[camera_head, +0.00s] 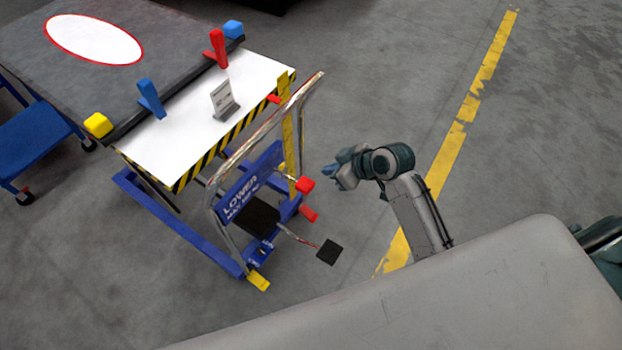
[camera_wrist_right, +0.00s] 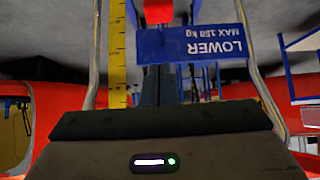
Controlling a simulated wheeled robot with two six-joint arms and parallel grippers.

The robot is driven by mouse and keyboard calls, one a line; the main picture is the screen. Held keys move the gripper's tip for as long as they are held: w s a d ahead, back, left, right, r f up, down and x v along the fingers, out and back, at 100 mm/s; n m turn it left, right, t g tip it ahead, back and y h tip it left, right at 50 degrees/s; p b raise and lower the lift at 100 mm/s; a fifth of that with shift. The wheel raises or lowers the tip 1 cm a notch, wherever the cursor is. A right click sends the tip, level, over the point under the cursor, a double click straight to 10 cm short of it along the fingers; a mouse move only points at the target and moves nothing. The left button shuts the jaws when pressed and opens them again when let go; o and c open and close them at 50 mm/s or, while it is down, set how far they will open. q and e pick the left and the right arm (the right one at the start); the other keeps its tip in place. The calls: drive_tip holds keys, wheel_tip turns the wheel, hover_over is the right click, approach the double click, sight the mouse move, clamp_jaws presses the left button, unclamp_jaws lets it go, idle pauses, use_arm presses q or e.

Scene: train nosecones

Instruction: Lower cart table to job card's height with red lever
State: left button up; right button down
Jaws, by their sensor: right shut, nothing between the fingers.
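The cart table (camera_head: 245,70) has a white top with a yellow-black striped edge, on a blue cart. The job card (camera_head: 223,100) stands on it in a small grey holder, its writing too small to read. A red lever knob (camera_head: 304,185) is beside the blue LOWER sign (camera_head: 240,191); a red knob (camera_wrist_right: 158,12) also shows at the top of the upside-down wrist view. A yellow ruler (camera_head: 289,140) stands on the cart, with a red pointer (camera_head: 273,98) near its top. My right gripper (camera_head: 332,171) is shut and empty, just right of the knob and apart from it.
A chrome handle (camera_head: 308,92) frames the cart's near end. A second red piece (camera_head: 308,213) and a black pad (camera_head: 329,252) sit low there. A grey slab (camera_head: 100,95) with blue, red and yellow blocks overlaps the table's left. Floor to the right is clear.

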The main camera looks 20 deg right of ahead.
drive_tip(key=p, duration=0.2)
hover_over(303, 182)
drive_tip(key=s+d, duration=0.2)
drive_tip(key=f, duration=0.6)
drive_tip(key=shift+a, duration=0.2)
wheel_tip(303, 182, down, 3)
drive_tip(key=shift+r, duration=0.2)
drive_tip(key=shift+f, duration=0.8)
drive_tip(key=shift+f, duration=0.1)
